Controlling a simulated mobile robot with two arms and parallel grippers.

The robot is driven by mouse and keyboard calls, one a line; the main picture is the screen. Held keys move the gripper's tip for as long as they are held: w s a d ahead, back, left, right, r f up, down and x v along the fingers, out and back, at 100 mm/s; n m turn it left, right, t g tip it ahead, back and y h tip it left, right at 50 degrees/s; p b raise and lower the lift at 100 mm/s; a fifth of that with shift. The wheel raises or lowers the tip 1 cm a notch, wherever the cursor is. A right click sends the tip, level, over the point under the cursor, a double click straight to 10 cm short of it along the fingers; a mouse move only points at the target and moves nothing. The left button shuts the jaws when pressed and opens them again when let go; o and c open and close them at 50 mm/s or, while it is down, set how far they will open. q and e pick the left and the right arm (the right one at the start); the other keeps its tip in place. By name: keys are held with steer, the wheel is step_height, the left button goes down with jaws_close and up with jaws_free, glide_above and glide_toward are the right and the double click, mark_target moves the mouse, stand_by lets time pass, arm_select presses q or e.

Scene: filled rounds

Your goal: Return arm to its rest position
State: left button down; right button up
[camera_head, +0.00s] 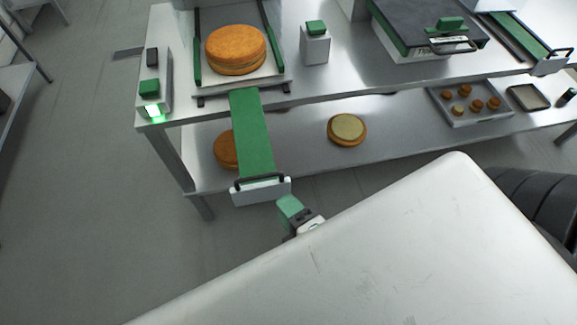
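My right gripper (291,208) shows in the middle of the head view, just below and right of the white front plate of a green slide (252,135). Only its green and dark end shows. A large pale surface close to the camera hides the rest of it, so I cannot see whether its fingers are apart. I see nothing held in it. My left gripper is not in view.
A steel table (345,82) holds a round filled cake (236,48), a small box with a green top (314,45) and a dark-topped machine (425,30). Its lower shelf (290,160) carries another round (347,128) and a tray of small rounds (462,119). Floor at left is clear.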

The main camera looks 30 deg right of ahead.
stand_by(0.4)
steer(key=s+f+m+g, duration=0.2)
steer(key=f+m+g, duration=0.1)
steer(key=f, duration=0.8)
steer(key=s+d+f+m+g, duration=0.1)
steer(key=s+f+m+g, duration=0.15)
steer(key=f, duration=0.75)
steer(key=s+f+m+g, duration=0.2)
steer(key=f+g, duration=0.1)
steer(key=f, duration=0.8)
steer(key=s+d+f+m+g+h, duration=0.2)
steer(key=s+d+f+m+g, duration=0.4)
steer(key=s+f, duration=0.8)
steer(key=d+m, duration=0.2)
steer(key=d, duration=0.1)
steer(key=shift+s+d, duration=0.2)
steer(key=shift+s, duration=0.2)
